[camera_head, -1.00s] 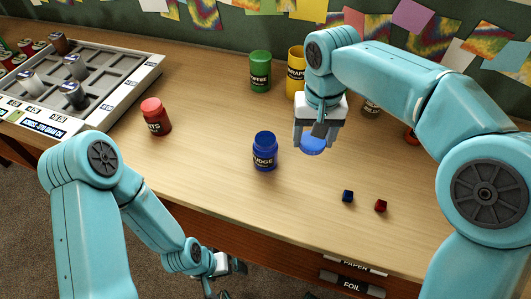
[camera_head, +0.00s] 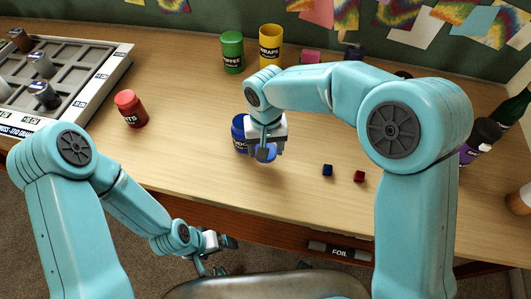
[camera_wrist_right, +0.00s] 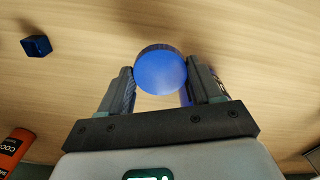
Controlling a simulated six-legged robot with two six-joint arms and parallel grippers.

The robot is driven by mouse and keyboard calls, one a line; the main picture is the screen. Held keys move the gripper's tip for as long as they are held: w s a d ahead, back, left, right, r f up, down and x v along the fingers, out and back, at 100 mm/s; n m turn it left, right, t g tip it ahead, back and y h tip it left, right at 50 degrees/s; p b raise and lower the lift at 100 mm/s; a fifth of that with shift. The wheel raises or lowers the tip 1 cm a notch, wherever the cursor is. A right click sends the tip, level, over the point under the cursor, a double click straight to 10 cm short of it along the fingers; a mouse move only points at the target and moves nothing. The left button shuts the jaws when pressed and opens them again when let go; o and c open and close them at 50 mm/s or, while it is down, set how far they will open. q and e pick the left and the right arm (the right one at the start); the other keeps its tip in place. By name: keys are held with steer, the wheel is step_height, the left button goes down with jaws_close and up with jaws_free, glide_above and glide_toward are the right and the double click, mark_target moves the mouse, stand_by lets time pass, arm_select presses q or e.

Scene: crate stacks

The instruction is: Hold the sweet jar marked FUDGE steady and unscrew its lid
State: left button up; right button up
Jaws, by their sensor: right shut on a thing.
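The blue FUDGE jar (camera_head: 239,132) stands upright on the table, its right side hidden behind my right gripper. My right gripper (camera_head: 265,153) is shut on a round blue lid (camera_head: 262,155) and holds it just right of the jar and nearer the front edge. In the right wrist view the lid (camera_wrist_right: 160,70) sits between the two fingers, with a strip of blue beside the right finger. My left gripper (camera_head: 224,242) is low, off the table's front edge, well away from the jar; its fingers are too small to read.
A red jar (camera_head: 130,108) stands left of the FUDGE jar. Green (camera_head: 232,52) and yellow (camera_head: 270,46) jars stand behind. A small blue cube (camera_head: 327,170) and red cube (camera_head: 359,176) lie to the right. A compartment tray (camera_head: 112,68) is at far left.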

step_height(320, 180, down, 4)
steer(key=shift+r, duration=0.1)
steer(key=o, duration=1.2)
steer(key=shift+r, duration=0.25)
step_height(320, 180, up, 12)
steer(key=shift+f, duration=0.15)
